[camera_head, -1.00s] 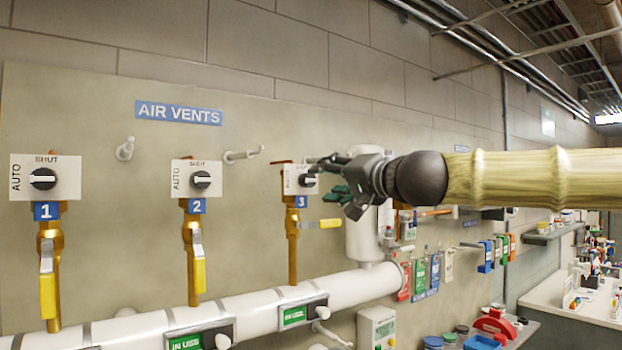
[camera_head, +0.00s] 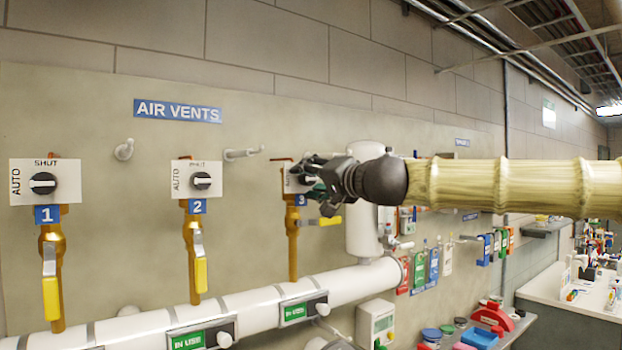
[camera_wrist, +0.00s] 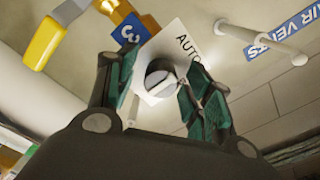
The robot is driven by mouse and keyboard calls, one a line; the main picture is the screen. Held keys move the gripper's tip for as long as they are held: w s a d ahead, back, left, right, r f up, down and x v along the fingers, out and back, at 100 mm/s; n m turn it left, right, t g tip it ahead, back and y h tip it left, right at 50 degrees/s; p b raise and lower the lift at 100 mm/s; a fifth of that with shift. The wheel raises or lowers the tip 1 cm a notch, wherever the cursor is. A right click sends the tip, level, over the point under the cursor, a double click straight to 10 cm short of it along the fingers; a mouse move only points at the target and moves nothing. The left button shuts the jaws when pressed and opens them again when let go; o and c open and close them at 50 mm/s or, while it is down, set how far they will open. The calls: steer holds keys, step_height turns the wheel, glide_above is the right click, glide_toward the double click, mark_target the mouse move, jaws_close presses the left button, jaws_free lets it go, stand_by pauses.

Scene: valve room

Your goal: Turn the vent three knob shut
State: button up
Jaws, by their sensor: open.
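The vent three knob is a dark round knob with a light pointer bar; it shows in the wrist view (camera_wrist: 160,78) on its white plate (camera_wrist: 188,52) marked AUTO. The blue "3" label (camera_wrist: 129,33) is beside it. My gripper (camera_wrist: 158,90) is open, with green-padded fingers on either side of the knob; I cannot tell whether they touch it. In the head view my gripper (camera_head: 308,178) covers most of the vent three plate (camera_head: 289,178), and the knob is largely hidden. The blue "3" label (camera_head: 300,200) shows just below.
Vent one knob (camera_head: 42,183) and vent two knob (camera_head: 202,181) are to the left. A yellow valve handle (camera_head: 327,221) sticks out below my gripper. A wall peg (camera_head: 242,154) projects up left. A white pipe (camera_head: 250,304) runs below.

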steer(key=c, duration=1)
steer(key=shift+m+b, duration=0.3)
steer(key=shift+m, duration=0.1)
steer(key=m+b, duration=0.2)
steer(key=m, duration=0.1)
steer(key=shift+f+m, duration=0.15)
steer(key=shift+m, duration=0.15)
steer(key=m+b, duration=0.2)
steer(key=m, duration=0.2)
steer(key=shift+m, duration=0.3)
steer(key=m+b, duration=0.2)
steer(key=m, duration=0.2)
steer(key=shift+m+b, duration=0.8)
steer(key=shift+m, duration=1.7)
